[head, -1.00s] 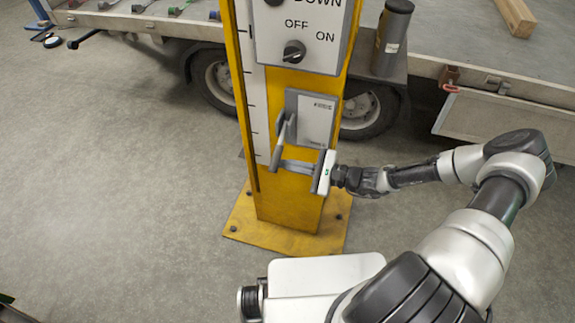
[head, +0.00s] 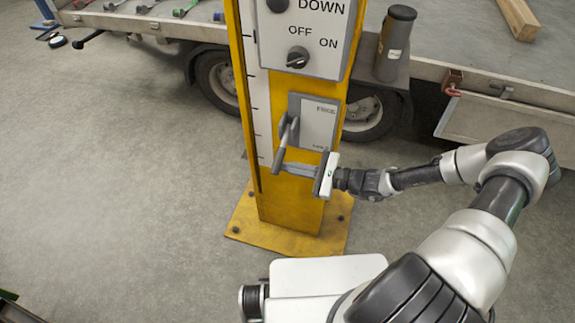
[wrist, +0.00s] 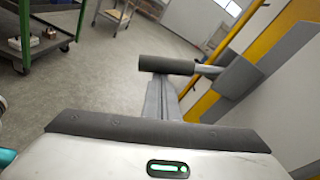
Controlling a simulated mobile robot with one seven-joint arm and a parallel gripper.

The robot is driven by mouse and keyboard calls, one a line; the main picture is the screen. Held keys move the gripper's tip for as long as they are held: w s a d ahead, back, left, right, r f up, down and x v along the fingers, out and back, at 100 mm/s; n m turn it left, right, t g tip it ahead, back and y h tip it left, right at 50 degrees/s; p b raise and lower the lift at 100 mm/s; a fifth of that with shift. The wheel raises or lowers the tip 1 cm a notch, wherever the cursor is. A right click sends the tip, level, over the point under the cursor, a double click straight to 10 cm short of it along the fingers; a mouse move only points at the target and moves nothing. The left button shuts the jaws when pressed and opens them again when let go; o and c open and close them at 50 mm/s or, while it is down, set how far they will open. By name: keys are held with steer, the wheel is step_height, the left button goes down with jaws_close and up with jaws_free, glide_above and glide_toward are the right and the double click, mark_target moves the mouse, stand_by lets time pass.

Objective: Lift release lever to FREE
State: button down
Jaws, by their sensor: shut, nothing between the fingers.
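The release lever (head: 281,148) is a grey handle on a grey plate (head: 319,124) on the yellow post. It slants down from its pivot at the plate's left side. The plate has small lettering at its top and bottom, too small to read surely. My gripper (head: 282,168) is shut and empty, its fingers pointing left across the post just below the plate, at the lever's lower end. In the wrist view, the lever's dark round grip (wrist: 166,65) lies crosswise at the tips of my shut fingers (wrist: 160,86). I cannot tell whether they touch.
The yellow post (head: 290,205) stands on a bolted base plate. Above the lever is a control panel (head: 305,40) with an OFF/ON knob. Behind is a trailer bed (head: 450,50) with a dark cylinder (head: 396,42). A green cart (wrist: 45,45) shows in the wrist view. Floor at left is clear.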

steer(key=r+p, duration=0.1)
steer(key=r, duration=0.1)
step_height(320, 180, up, 8)
steer(key=m+g+y+p, duration=0.1)
steer(key=m+g+p, duration=0.1)
steer(key=m+p, duration=0.55)
glide_above(285, 150)
steer(key=s, duration=0.4)
steer(key=shift+r+m+b, duration=0.15)
steer(key=shift+m+b, duration=0.3)
steer(key=shift+w+r, duration=0.1)
steer(key=shift+r, duration=0.05)
